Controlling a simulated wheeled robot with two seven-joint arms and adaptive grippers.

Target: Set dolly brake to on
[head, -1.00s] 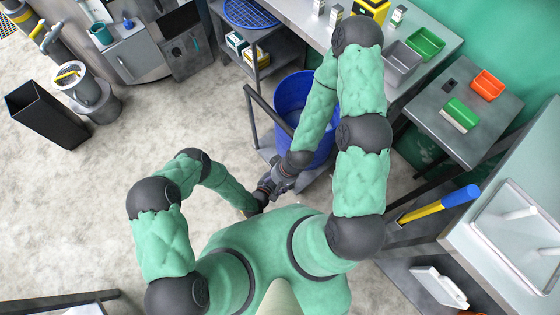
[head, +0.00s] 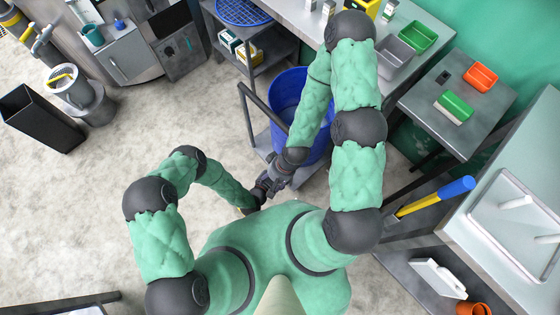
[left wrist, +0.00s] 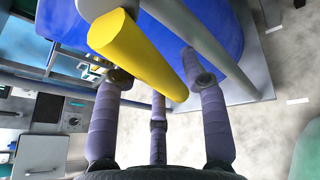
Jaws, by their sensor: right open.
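The blue drum (head: 290,98) stands on the grey dolly (head: 262,143), which has a tall rail at its left. My right gripper (head: 270,184) is open, low beside the dolly's near edge. My left gripper meets it there in the head view and is mostly hidden. In the left wrist view, my left gripper's fingers (left wrist: 158,100) are spread apart. A thick yellow bar (left wrist: 140,52), perhaps the brake lever, slants across in front of them, close to the fingertips. I cannot tell whether they touch. The drum (left wrist: 215,25) and a grey rail (left wrist: 200,45) show behind. The brake's setting cannot be read.
A grey bench (head: 425,65) with bins runs behind the drum. A lower table (head: 490,115) and a sink unit (head: 470,235) stand at the right. A black bin (head: 40,120) stands far left. The floor (head: 110,190) at the left is clear.

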